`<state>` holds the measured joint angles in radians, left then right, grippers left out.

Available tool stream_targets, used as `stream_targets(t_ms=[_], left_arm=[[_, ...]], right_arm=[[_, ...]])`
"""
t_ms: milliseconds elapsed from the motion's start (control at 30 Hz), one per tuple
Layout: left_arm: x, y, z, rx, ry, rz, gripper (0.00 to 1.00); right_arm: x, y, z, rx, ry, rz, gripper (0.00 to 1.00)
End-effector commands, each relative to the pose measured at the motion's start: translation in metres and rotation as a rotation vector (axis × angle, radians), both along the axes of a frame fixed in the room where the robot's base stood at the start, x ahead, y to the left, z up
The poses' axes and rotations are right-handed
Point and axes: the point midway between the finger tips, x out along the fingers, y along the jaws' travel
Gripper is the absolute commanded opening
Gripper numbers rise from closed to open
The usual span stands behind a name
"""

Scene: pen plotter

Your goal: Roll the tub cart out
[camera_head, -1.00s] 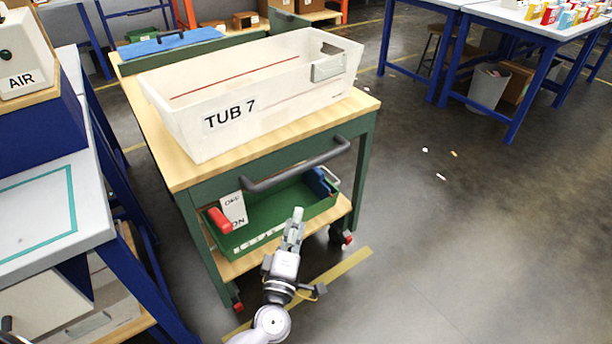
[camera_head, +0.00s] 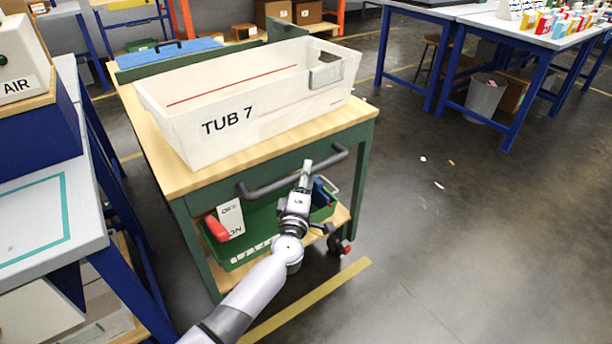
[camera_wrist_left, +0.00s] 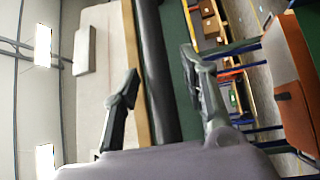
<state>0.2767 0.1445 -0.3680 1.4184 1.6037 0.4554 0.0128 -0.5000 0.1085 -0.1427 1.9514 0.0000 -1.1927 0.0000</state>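The tub cart (camera_head: 177,175) is a green-framed trolley with a wooden top. The white tub (camera_head: 275,122), labelled TUB 7, stands on the top. A dark grey bar handle (camera_head: 262,189) runs along the near side. My left gripper (camera_head: 306,167) is at the right half of the handle. In the left wrist view, the fingers of my left gripper (camera_wrist_left: 160,68) are spread apart, with the dark handle bar (camera_wrist_left: 158,35) running between them. I cannot tell whether either finger touches it. My right gripper is in neither view.
The lower shelf holds a green tray (camera_head: 245,245) with a red-handled item (camera_head: 217,228). A blue-legged table (camera_head: 40,215) stands close on the left. A yellow floor line (camera_head: 315,297) lies in front of the cart. The floor to the right (camera_head: 480,250) is mostly clear.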

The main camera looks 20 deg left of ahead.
Motion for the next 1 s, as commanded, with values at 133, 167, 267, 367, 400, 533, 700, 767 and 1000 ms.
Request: stream_targets(t_ms=[133,167,267,367,400,533,700,767,1000], left_arm=[[0.0094,0.0011,0.0008,0.000,0.000,0.000,0.40],[0.0101,0.0012,0.0009,0.000,0.001,0.000,0.40],[0.0111,0.0014,0.0015,0.000,0.001,-0.001,0.40],[0.0110,0.0014,0.0016,0.000,0.001,-0.001,0.40],[0.0110,0.0013,0.0017,0.000,0.001,-0.001,0.40],[0.0108,0.0013,0.0015,0.000,0.001,0.000,0.33],[0.0107,0.0014,0.0016,0.001,0.000,0.000,0.22],[0.0107,0.0014,0.0016,0.001,0.000,0.000,0.18],[0.0106,0.0014,0.0015,0.001,0.000,0.000,0.02]], right_arm=[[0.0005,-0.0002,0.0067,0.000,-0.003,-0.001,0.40],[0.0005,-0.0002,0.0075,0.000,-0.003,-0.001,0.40],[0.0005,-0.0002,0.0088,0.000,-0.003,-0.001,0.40],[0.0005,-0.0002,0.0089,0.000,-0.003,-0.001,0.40],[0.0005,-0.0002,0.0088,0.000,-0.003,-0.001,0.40],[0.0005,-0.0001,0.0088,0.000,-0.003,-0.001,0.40],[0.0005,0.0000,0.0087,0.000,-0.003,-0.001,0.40],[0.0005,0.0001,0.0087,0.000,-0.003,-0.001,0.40],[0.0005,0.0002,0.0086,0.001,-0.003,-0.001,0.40]])
